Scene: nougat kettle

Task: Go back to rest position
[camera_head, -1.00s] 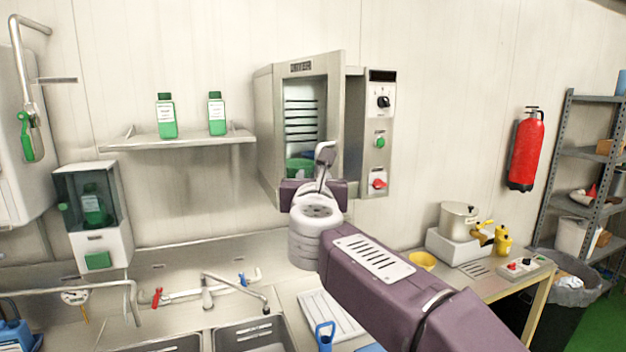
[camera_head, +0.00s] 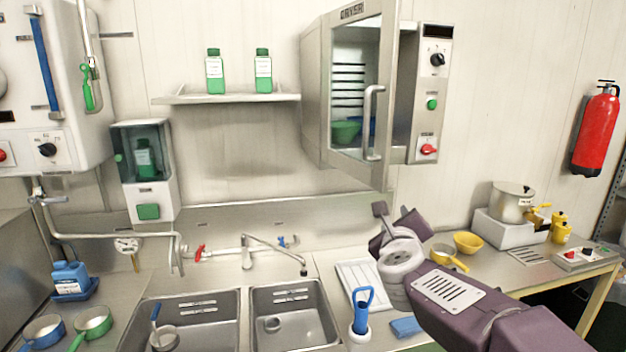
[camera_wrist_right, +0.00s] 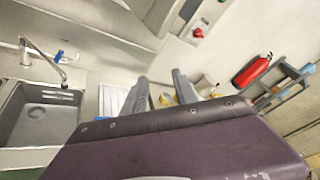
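My right gripper (camera_head: 385,222) is below the wall oven (camera_head: 315,95), over the counter, clear of the oven door handle (camera_head: 370,122). In the right wrist view its two fingers (camera_wrist_right: 162,90) stand apart with nothing visible between them, so it is open and empty. My right arm comes in from the lower right. The oven's glass door looks slightly ajar, and a green bowl (camera_head: 346,132) shows behind the glass. My left gripper is in neither view.
A pot (camera_head: 512,200) stands farther right. A shelf (camera_head: 225,98) holds two green bottles.

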